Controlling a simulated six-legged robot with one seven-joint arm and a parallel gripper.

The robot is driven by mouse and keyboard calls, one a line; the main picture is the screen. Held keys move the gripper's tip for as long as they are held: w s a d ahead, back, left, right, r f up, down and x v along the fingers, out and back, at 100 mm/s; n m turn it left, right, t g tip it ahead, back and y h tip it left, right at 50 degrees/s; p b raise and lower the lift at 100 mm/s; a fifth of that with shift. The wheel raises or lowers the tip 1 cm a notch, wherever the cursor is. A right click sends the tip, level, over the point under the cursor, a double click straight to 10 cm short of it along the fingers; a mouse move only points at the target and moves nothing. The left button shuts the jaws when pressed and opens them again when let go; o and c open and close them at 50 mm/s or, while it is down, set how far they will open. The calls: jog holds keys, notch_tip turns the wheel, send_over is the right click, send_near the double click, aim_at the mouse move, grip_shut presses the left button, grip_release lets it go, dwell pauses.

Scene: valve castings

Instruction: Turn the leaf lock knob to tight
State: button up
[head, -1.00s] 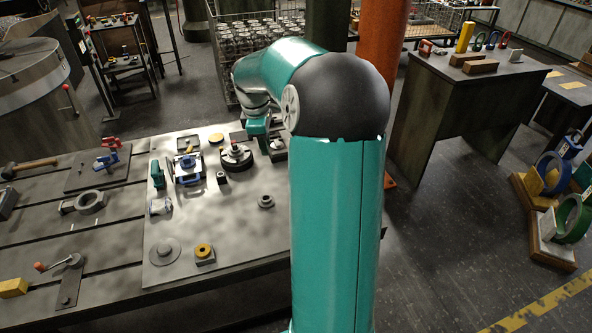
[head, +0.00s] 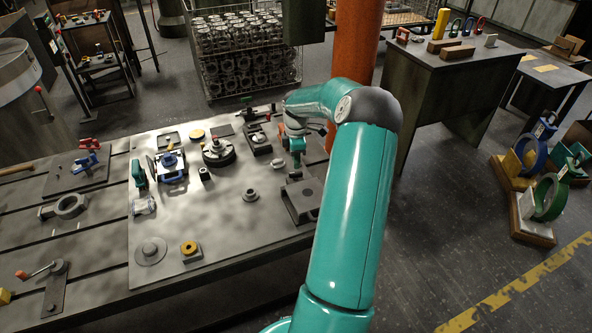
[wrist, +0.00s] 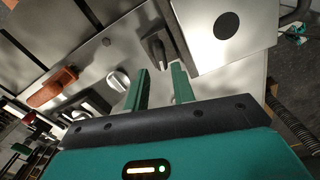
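In the wrist view my gripper (wrist: 158,82) has two green fingers, spread apart with nothing between them. A dark knob with a pointed grip (wrist: 157,48) is just beyond the fingertips, beside a pale metal box. A round silver knob (wrist: 118,80) is left of the fingers, on the metal plate. I cannot tell for sure which of these is the leaf lock knob, and I see no readable tight mark. In the head view my gripper (head: 297,155) points down over the right end of the bench plate, above a grey bracket (head: 302,200); its fingertips are too small to judge there.
The pale box with a dark round spot (wrist: 226,25) is close on the right. An orange handle (wrist: 52,88) lies to the left. The bench plate (head: 220,235) holds several fixtures, with bare room at its front. An orange post (head: 355,50) stands behind my arm.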

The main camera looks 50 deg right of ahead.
aim_at(296, 172)
notch_tip(296, 172, down, 6)
jog(key=shift+r, duration=0.25)
grip_shut()
